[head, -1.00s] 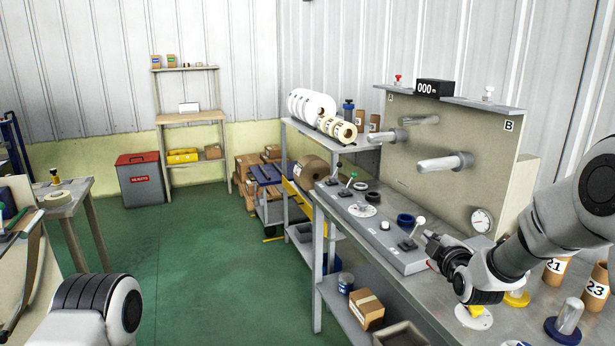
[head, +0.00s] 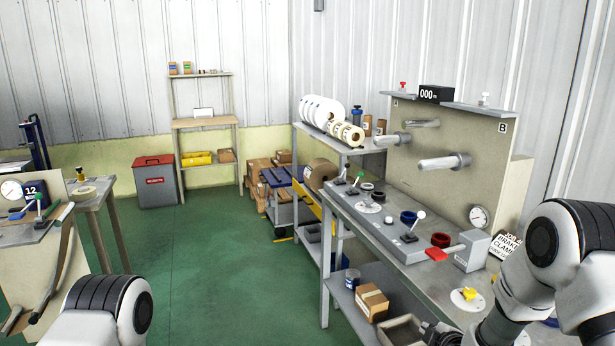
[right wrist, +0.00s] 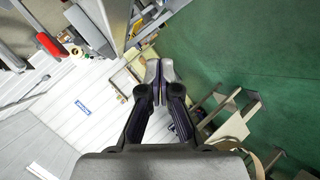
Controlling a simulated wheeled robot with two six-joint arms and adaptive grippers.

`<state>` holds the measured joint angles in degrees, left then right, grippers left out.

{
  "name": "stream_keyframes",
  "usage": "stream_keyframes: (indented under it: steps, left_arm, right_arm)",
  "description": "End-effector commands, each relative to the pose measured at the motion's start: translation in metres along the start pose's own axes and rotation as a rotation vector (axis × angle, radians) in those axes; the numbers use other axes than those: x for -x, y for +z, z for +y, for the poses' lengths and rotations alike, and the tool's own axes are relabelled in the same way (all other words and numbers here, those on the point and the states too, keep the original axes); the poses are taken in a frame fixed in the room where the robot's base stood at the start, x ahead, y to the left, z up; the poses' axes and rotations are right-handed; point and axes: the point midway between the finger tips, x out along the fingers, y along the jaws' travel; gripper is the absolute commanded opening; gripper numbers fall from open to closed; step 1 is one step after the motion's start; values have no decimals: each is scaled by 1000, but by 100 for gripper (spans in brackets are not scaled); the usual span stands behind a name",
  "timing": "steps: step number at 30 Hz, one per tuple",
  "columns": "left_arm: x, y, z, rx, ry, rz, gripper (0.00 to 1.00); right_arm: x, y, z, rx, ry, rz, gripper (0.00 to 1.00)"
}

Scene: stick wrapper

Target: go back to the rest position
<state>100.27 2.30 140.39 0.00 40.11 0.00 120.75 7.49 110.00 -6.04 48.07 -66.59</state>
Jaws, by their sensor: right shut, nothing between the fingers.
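My right gripper (right wrist: 159,72) shows in the right wrist view with its two fingers together and nothing between them. It points toward the floor and the far part of the room, clear of any object. In the head view my right arm comes in at the lower right, and a dark part of its gripper (head: 438,334) shows at the bottom edge, in front of the workbench (head: 440,292). My left arm shows only as a link at the lower left. My left gripper is out of view.
A side table (head: 20,235) stands at left. The green floor (head: 210,250) between is clear.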

Motion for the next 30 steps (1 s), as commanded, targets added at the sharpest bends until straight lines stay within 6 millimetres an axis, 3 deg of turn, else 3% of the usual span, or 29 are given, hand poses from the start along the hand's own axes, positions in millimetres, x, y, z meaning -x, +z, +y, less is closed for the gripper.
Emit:
stream_keyframes:
  steps: [5,6,8,9,11,12,15,18,22,30]
  left_arm:
    - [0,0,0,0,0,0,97]
    - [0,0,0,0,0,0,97]
    - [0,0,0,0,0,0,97]
    - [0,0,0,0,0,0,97]
    - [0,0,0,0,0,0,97]
    - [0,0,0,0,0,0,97]
    - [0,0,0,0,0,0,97]
    - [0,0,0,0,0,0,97]
    - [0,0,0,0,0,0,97]
    - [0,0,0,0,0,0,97]
  right_arm:
    - [25,45,-127,-84,-240,-115,0]
    - [39,57,-160,-128,-306,-157,0]
    - [64,75,-206,-203,-400,-229,0]
    - [84,85,-236,-261,-460,-284,0]
    - [119,100,-275,-359,-544,-382,0]
    - [146,110,-299,-434,-593,-459,0]
    - [215,125,-339,-666,-663,-688,0]
    - [251,129,-346,-905,-619,-870,0]
    - [251,130,-346,-1049,-557,-936,0]
    - [250,130,-346,-1063,-549,-939,0]
